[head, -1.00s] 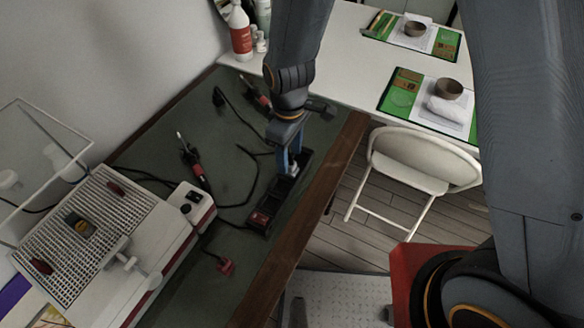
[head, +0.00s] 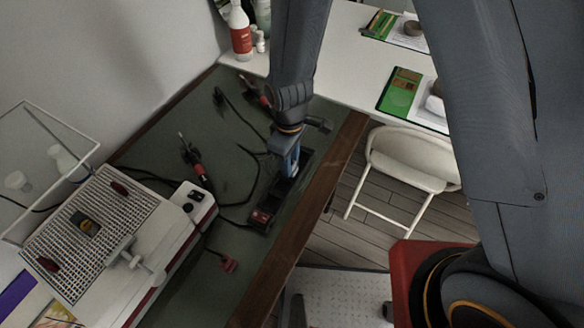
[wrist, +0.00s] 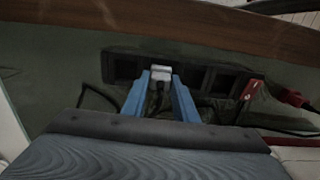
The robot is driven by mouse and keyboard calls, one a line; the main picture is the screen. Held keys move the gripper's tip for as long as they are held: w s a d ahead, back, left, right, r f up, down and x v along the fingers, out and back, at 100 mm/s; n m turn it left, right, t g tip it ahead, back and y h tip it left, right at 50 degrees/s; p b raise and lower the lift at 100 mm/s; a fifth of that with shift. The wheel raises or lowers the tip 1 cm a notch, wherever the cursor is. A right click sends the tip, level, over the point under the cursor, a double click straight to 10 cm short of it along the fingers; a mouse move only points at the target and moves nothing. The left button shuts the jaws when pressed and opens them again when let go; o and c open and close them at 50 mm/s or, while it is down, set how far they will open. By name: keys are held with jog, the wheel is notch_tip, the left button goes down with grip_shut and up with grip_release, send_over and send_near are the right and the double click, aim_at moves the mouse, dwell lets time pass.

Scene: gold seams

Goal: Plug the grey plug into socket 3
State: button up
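The grey plug (wrist: 160,74) sits between the two blue fingertips in the wrist view, with a dark cord running back from it. My gripper (wrist: 161,79) is shut on it. The plug is at the black socket strip (wrist: 122,66), over the second opening from the left in that view; I cannot tell how deep it sits. Socket numbers cannot be read. In the head view my gripper (head: 289,168) points down onto the far half of the strip (head: 276,194), and the plug is mostly hidden by the fingers.
A red switch (head: 260,217) marks the strip's near end. A red plug (head: 228,264) lies on the green mat. Soldering irons (head: 192,157) and black cords lie left of the strip. The wooden bench edge (head: 300,234) runs close on its right. A white machine (head: 150,240) stands at left.

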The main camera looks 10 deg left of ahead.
jog(key=shift+c, duration=0.9)
jog(key=shift+r, duration=0.1)
jog(key=shift+r+b, duration=1.2)
jog(key=shift+r, duration=3.7)
jog(key=w+d+f+m, duration=0.3)
jog(key=d+m, duration=0.1)
jog(key=d, duration=0.4)
jog(key=w+d+f+m, duration=0.4)
jog(key=d+m, duration=0.1)
jog(key=d, duration=0.3)
jog(key=w+d+f+m, duration=0.4)
jog(key=d, duration=0.4)
jog(key=shift+w+d+f+b, duration=0.2)
jog(key=shift+d+b, duration=0.1)
jog(key=shift+d, duration=0.1)
jog(key=shift+s, duration=0.1)
